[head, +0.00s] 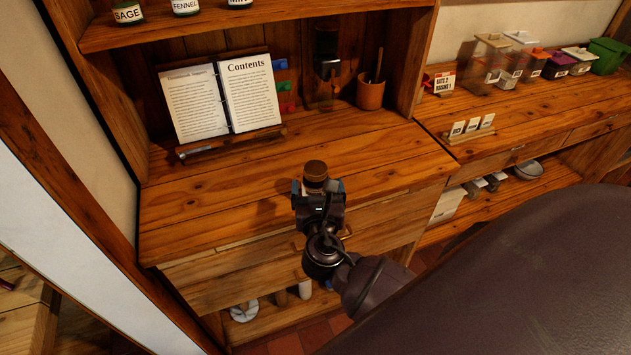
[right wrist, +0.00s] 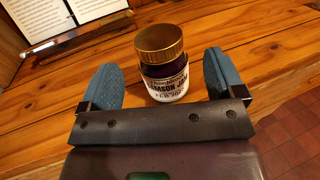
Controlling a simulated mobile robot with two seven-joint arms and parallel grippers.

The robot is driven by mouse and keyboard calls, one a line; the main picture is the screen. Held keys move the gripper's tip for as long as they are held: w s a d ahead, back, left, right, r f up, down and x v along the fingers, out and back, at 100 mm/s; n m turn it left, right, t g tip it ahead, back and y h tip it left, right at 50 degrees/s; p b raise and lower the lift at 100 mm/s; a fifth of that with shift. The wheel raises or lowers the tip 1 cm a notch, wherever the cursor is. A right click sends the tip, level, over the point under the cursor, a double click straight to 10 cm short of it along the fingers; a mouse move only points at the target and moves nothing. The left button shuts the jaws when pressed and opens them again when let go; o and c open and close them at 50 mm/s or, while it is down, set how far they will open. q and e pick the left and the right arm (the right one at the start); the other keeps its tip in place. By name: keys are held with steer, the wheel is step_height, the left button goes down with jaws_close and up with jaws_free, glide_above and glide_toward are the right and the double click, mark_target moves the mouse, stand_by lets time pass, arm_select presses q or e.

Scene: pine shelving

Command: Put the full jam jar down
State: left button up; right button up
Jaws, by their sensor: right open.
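The jam jar (right wrist: 163,72) has a gold-brown lid, dark contents and a white label reading in part "JAM". It stands upright on the wooden counter (head: 215,205), near the front edge. In the head view its lid (head: 316,170) shows just beyond my right gripper (head: 318,190). In the right wrist view my right gripper (right wrist: 163,85) is open, with one blue finger pad on each side of the jar and gaps between pads and jar. The lower part of the jar is hidden by the gripper in the head view. My left gripper is not in view.
An open book (head: 222,100) rests on a stand at the back of the counter. A wooden cup (head: 371,93) stands at the back right. Spice jars (head: 186,6) line the upper shelf. The counter left of the jar is clear.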

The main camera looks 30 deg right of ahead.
mark_target(316, 178)
steer(key=shift+r+p+x, duration=0.2)
steer(key=shift+p+x, duration=0.15)
steer(key=shift+x, duration=2.45)
steer(key=shift+a, duration=0.1)
steer(key=shift+c, duration=0.3)
steer(key=shift+r, duration=0.1)
steer(key=c, duration=1.4)
